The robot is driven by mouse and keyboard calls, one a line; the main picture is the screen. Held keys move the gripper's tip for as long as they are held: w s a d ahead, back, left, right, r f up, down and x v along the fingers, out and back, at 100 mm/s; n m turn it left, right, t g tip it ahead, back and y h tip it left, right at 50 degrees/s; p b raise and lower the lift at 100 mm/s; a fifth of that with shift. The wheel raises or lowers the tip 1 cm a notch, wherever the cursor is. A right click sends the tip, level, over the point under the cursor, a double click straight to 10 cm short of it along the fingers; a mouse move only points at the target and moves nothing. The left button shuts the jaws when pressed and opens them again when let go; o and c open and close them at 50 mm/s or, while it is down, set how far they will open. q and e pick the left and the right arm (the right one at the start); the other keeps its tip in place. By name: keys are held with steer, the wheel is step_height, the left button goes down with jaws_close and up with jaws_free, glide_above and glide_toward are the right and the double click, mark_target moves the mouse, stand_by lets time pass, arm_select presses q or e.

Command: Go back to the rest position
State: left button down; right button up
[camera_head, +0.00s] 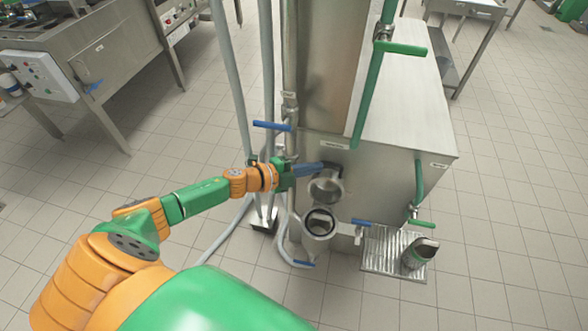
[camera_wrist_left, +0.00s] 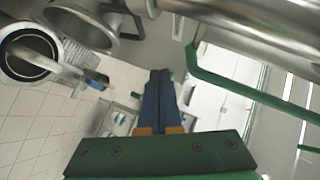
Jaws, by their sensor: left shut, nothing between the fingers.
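My left arm reaches in from the left in the head view. Its gripper (camera_head: 318,168) is beside the steel machine, close to the upper steel cylinder on its front. In the left wrist view the gripper's blue fingers (camera_wrist_left: 158,98) lie together, with nothing between them. I cannot tell from these views whether the fingers touch the machine. My right gripper is not in view.
The steel machine (camera_head: 405,110) has green pipes, blue and green valve handles, and two round steel openings (camera_head: 319,223). Hoses hang left of the machine. Tiled floor (camera_head: 500,240) is clear at right.

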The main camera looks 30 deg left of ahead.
arm_select(q)
steer(key=s+a+f+n+y, duration=0.4)
steer(key=s+a+f+n, duration=0.15)
steer(key=a, duration=0.25)
steer(key=s+a+f+n+g+y, duration=0.1)
steer(key=s+f+n+g+y, duration=0.15)
steer(key=s+f, duration=0.4)
steer(key=s+a+f+n+g+y, duration=0.1)
steer(key=s+f+n, duration=0.25)
steer(key=f, duration=0.55)
steer(key=s+d+f+n+g, duration=0.2)
steer(key=s+d+f, duration=0.1)
steer(key=s, duration=0.4)
steer(key=s+d+f+n+g, duration=0.2)
steer(key=s+d+f+g, duration=0.1)
steer(key=s, duration=0.5)
steer(key=s+d+f+n+g, duration=0.2)
steer(key=s+d+f, duration=0.1)
steer(key=s, duration=0.5)
steer(key=shift+d+f+n, duration=0.3)
steer(key=shift+f+n, duration=0.05)
steer(key=shift+f, duration=0.25)
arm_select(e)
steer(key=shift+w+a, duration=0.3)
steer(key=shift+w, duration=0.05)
arm_select(q)
steer(key=shift+w+g, duration=0.1)
steer(key=shift+g, duration=0.15)
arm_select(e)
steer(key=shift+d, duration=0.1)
